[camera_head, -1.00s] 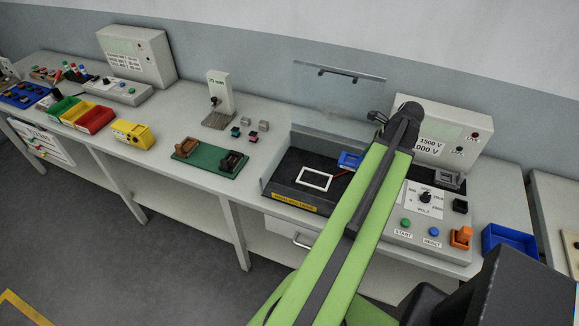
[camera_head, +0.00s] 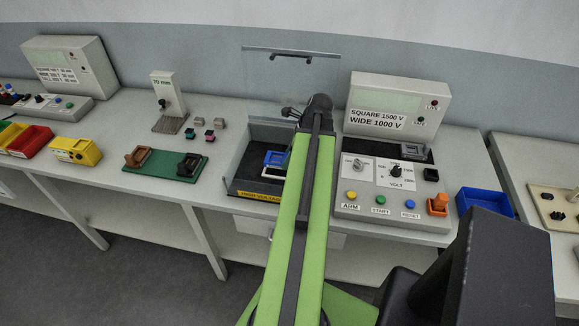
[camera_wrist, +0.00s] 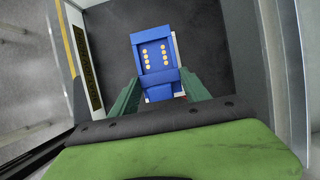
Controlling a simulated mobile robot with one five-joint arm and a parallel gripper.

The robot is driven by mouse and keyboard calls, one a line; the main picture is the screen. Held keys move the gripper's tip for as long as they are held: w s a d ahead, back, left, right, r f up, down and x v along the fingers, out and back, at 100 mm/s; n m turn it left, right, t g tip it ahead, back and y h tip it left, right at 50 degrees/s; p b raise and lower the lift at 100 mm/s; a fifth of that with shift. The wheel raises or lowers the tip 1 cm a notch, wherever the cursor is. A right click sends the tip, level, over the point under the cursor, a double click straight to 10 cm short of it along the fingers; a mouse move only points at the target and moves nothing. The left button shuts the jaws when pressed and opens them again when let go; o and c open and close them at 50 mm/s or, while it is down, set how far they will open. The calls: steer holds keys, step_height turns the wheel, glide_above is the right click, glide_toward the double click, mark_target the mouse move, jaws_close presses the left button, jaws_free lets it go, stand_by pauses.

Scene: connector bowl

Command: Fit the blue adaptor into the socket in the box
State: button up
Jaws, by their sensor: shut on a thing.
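The blue adaptor (camera_wrist: 155,62), a block with two rows of yellow dots, is between the green fingers of my gripper (camera_wrist: 160,84) in the wrist view. My gripper is shut on it. In the head view the adaptor (camera_head: 275,158) shows inside the grey box (camera_head: 240,160), left of my arm. White edges of the socket frame (camera_wrist: 175,42) show beside the adaptor in the wrist view, and the adaptor covers most of it. I cannot tell whether the adaptor is above the socket or partly in it. My arm hides the gripper in the head view.
The box has a dark floor, upright walls close around my gripper, and a raised clear lid (camera_head: 292,85). A control panel (camera_head: 395,190) stands to its right. A green tray (camera_head: 165,164) with brown and black pieces lies to its left.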

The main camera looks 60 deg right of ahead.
step_height(320, 180, down, 4)
steer(key=b, duration=0.4)
steer(key=shift+f, duration=0.2)
steer(key=shift+s+r, duration=0.1)
steer(key=shift+r, duration=0.2)
jaws_close()
steer(key=o, duration=1.6)
jaws_free()
steer(key=p+v, duration=1.1)
steer(key=v, duration=0.1)
